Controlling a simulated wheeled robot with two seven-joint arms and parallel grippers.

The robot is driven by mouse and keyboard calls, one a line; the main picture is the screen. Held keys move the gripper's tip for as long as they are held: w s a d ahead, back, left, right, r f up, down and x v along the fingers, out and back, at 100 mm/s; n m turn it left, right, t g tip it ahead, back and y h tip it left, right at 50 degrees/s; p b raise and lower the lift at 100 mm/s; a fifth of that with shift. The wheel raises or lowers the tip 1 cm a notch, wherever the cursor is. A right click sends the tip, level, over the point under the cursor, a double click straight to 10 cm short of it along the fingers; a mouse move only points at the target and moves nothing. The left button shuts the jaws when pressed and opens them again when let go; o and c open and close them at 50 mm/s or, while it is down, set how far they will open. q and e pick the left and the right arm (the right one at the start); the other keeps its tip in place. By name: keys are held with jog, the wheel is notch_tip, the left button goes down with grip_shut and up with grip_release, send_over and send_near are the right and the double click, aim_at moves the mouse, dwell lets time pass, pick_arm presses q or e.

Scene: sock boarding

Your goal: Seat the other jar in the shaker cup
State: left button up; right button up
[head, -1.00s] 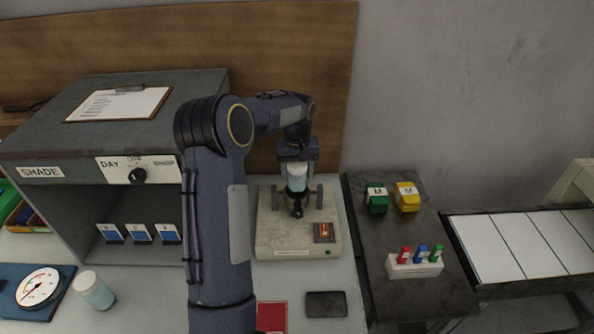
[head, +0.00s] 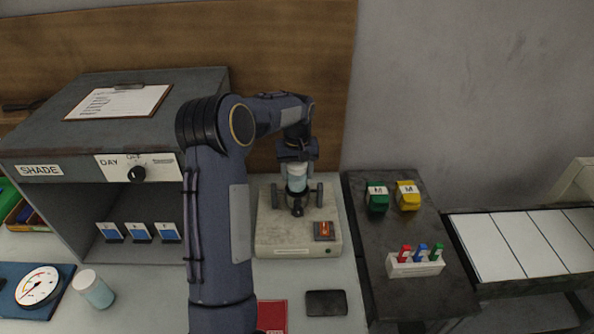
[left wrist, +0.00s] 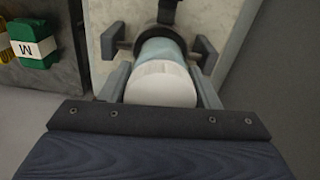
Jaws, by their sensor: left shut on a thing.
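A jar (head: 297,170) with a white lid and pale blue body stands upright at the shaker cup on the beige shaker (head: 270,238). The jar also shows in the left wrist view (left wrist: 160,84). My left gripper (head: 297,172) is shut on this jar from above, one finger on each side. The jar's lower end is at the dark shaker cup (head: 297,187); how deep it sits I cannot tell. Another white-lidded, pale blue jar (head: 94,290) stands on the bench at the lower left. My right gripper is not in view.
A dial gauge (head: 38,287) lies on a blue mat at the left. The grey shade cabinet (head: 60,215) stands behind my left arm. A dark flat pad (head: 326,303) lies before the shaker.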

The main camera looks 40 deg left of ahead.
aim_at(297, 181)
pick_arm(q)
jog(key=shift+f+b, duration=1.25)
jog(key=shift+f, duration=0.8)
jog(key=o, duration=1.2)
jog(key=shift+r, duration=0.1)
notch_tip(297, 181, up, 8)
jog(key=shift+f+b, duration=0.25)
jog(key=shift+b, duration=0.2)
jog(key=shift+r, duration=0.1)
